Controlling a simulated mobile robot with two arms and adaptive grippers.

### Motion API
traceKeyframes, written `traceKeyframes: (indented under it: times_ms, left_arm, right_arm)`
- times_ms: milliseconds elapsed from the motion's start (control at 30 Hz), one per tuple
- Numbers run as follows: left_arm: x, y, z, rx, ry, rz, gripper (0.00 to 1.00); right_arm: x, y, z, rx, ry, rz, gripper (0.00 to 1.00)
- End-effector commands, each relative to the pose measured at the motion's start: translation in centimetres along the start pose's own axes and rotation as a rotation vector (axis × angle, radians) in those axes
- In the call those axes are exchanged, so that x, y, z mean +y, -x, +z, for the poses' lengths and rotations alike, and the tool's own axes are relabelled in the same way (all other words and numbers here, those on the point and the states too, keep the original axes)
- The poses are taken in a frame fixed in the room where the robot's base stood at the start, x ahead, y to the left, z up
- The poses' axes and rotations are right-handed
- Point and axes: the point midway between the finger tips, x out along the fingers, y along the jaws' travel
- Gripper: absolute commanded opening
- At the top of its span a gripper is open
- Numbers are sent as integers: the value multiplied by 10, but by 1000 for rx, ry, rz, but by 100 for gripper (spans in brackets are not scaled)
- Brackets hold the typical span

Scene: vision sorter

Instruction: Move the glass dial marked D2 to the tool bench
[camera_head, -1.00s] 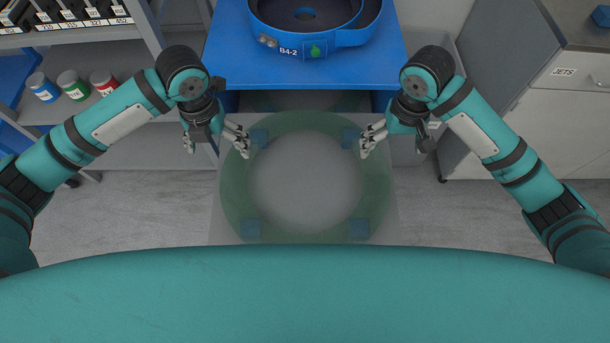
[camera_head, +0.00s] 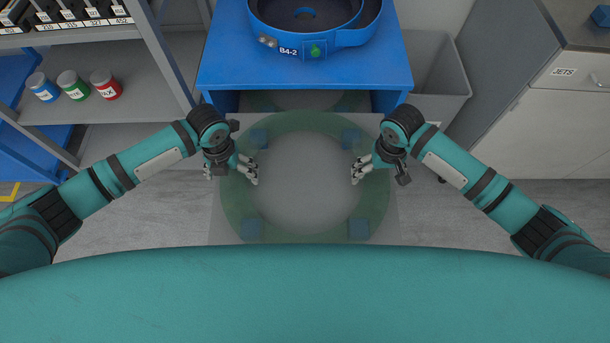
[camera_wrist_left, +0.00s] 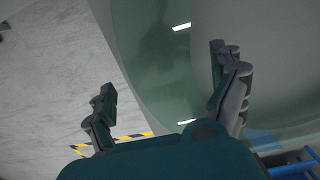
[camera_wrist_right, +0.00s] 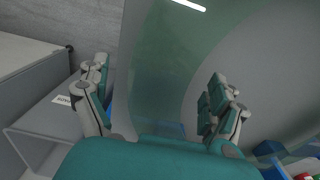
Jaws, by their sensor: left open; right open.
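A large see-through disc with a green ring (camera_head: 305,123), probably the glass dial, lies between my two grippers in the head view. No D2 mark is readable on it. My left gripper (camera_head: 250,171) is at the left part of the ring, and my right gripper (camera_head: 358,172) is at the right part. In the left wrist view the green rim (camera_wrist_left: 150,60) shows between the spread fingers. In the right wrist view the rim (camera_wrist_right: 160,75) also shows between spread fingers. Both grippers are open; contact with the disc cannot be told.
A blue table (camera_head: 225,65) with a round blue device marked B4-2 (camera_head: 345,38) stands beyond the disc. A grey bin (camera_head: 440,95) is right of it. A shelf (camera_head: 130,75) with small jars is at left, a cabinet labelled JETS (camera_head: 580,100) at right. Grey floor is open on both sides.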

Motion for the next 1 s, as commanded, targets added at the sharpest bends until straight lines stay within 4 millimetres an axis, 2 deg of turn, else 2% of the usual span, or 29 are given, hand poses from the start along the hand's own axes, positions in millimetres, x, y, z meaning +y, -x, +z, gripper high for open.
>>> traceKeyframes:
  times_ms: [167,833,1000]
  left_arm:
    - [0,0,0,0,0,0,94]
    - [0,1,0,0,0,0,7]
    - [0,2,1,-3,0,-2,6]
  right_arm:
    - [0,0,0,0,0,0,94]
    - [0,0,0,0,0,0,7]
    - [0,2,-1,3,0,-1,6]
